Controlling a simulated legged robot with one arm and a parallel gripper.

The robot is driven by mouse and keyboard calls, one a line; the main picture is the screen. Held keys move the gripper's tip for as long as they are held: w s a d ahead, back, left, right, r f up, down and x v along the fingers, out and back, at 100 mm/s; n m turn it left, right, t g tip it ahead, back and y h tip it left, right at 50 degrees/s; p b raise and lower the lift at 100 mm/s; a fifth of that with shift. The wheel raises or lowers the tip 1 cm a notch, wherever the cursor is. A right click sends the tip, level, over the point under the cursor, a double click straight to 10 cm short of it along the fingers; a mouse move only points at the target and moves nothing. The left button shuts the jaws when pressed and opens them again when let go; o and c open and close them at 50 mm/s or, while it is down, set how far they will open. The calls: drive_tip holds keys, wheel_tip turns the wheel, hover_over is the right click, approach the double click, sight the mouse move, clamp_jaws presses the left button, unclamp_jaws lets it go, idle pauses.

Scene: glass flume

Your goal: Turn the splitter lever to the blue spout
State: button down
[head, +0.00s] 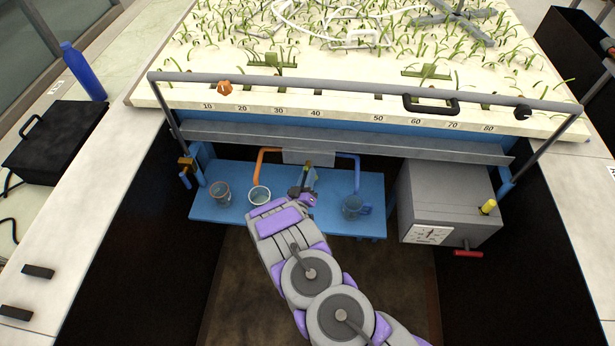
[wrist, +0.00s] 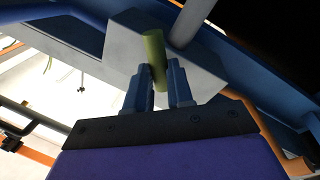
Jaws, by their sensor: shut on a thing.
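The splitter (head: 296,156) is a grey box under the flume's front ledge. An orange spout (head: 262,160) leaves its left side and a blue spout (head: 357,172) its right side. The yellow-green splitter lever (head: 308,162) is at the box's front, mostly hidden by my gripper in the head view. In the wrist view the lever (wrist: 154,52) stands against the grey box (wrist: 118,42), tilted, between my fingers. My gripper (wrist: 165,80) is shut on the lever. In the head view my gripper (head: 304,185) reaches up to the box from below. Which spout the lever points to is unclear.
A blue shelf (head: 290,222) below holds a clear cup (head: 220,193), a whitish cup (head: 259,196) near the orange spout and a blue mug (head: 353,208) under the blue spout. A grey box with a dial (head: 430,234) stands right. A grey rail (head: 340,88) crosses above.

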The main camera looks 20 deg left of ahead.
drive_tip(key=shift+a+r, duration=0.2)
drive_tip(key=shift+a, duration=0.1)
drive_tip(key=c, duration=1.3)
unclamp_jaws()
drive_tip(key=shift+o, duration=1.4)
drive_tip(key=shift+f, duration=0.2)
drive_tip(key=shift+s+d, duration=0.1)
drive_tip(key=shift+d, duration=0.05)
drive_tip(key=s+d+f+p, duration=0.1)
drive_tip(key=s+f+p, duration=0.1)
drive_tip(key=s, duration=1.5)
